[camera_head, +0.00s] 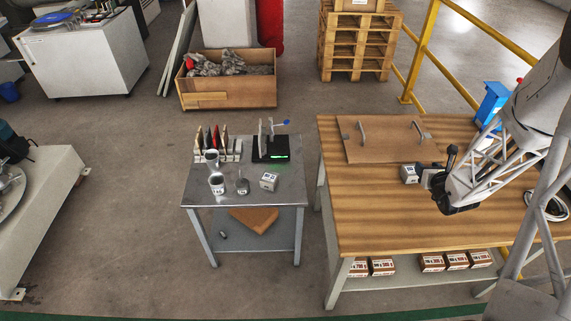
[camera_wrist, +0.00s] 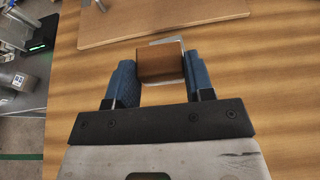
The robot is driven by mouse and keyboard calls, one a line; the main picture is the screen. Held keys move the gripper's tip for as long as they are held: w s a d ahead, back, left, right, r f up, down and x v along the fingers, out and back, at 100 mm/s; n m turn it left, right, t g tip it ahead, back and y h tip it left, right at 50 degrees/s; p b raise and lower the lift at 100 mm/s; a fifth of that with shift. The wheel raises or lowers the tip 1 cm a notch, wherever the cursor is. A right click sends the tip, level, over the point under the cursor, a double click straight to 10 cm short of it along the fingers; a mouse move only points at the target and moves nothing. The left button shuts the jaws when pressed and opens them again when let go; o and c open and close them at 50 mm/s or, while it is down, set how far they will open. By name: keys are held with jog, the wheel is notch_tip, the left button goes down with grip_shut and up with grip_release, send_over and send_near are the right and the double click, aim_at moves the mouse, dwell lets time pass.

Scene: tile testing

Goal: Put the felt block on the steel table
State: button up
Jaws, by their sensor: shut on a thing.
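My gripper (camera_head: 424,176) is over the wooden workbench and shut on a small block, which I take to be the felt block (camera_head: 409,174). In the head view the block looks pale with dark marks. In the wrist view the felt block (camera_wrist: 161,64) shows a brown face and a pale far edge between the two blue fingers of my gripper (camera_wrist: 160,72). I cannot tell whether it touches the bench. The steel table (camera_head: 294,188) stands left of the workbench, across a narrow gap.
The steel table holds a rack of tiles (camera_head: 216,143), a black device with a green light (camera_head: 270,148), cups (camera_head: 217,183) and a white labelled cube (camera_head: 268,181). Its front right corner is bare. A board with handles (camera_head: 385,142) lies on the workbench (camera_head: 380,215).

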jog(key=w+a+n+g+y, duration=0.1)
jog(key=w+a+n+y, duration=0.45)
jog(key=w+a, duration=0.8)
jog(key=n+g+y, duration=0.8)
jog(key=n+g, duration=0.5)
send_over(241, 165)
jog(key=s, duration=0.4)
notch_tip(241, 165, down, 10)
jog(key=shift+w+d, duration=0.25)
jog(key=shift+d, duration=0.15)
jog(key=shift+f, duration=3.05)
jog(key=shift+f, duration=1.9)
